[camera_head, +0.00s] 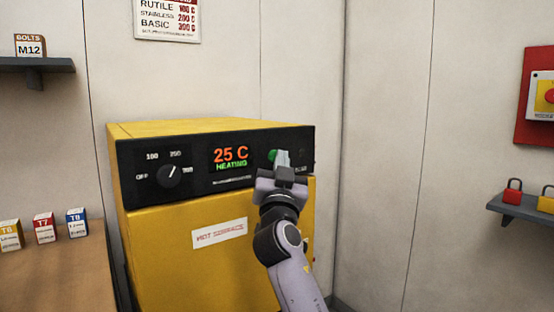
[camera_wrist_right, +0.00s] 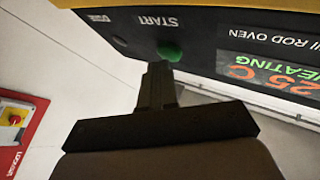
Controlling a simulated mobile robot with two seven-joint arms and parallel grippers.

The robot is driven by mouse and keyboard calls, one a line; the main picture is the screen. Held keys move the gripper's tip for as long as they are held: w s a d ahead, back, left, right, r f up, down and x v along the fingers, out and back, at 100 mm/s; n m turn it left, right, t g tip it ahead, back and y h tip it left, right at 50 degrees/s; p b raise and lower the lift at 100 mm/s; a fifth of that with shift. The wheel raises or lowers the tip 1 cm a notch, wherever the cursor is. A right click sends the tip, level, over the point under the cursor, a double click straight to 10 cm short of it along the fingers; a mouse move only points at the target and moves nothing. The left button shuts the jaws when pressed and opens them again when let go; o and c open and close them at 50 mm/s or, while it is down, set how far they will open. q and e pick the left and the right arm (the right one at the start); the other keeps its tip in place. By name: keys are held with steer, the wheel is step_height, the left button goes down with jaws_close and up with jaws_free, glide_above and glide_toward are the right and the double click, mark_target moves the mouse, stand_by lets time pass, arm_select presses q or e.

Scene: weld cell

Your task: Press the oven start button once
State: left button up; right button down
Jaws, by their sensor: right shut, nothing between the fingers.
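The oven (camera_head: 215,205) is a yellow cabinet with a black control panel. Its display (camera_head: 231,156) reads 25 C HEATING. The green start button (camera_head: 272,155) is on the panel right of the display, partly hidden by my gripper. In the right wrist view the green button (camera_wrist_right: 169,51) sits beside the word START. My right gripper (camera_head: 282,158) is shut and empty, its fingertips at the button. In the right wrist view the fingertips (camera_wrist_right: 158,68) are just short of or against the button; I cannot tell whether they touch. My left gripper is not in view.
A dial (camera_head: 169,175) is on the panel's left. A wooden bench (camera_head: 60,265) with small boxes stands left of the oven. A red panel with an emergency-type button (camera_head: 549,96) and a shelf with padlocks (camera_head: 522,208) are on the right wall.

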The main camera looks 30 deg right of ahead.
steer(key=shift+w, duration=0.15)
stand_by(0.5)
steer(key=shift+s, duration=0.95)
steer(key=shift+s, duration=0.1)
steer(key=shift+s+d+p, duration=0.15)
steer(key=shift+s+p, duration=0.25)
steer(key=shift+s, duration=0.8)
steer(key=shift+s+d+p, duration=0.1)
steer(key=shift+s+p, duration=0.3)
steer(key=shift+s, duration=0.8)
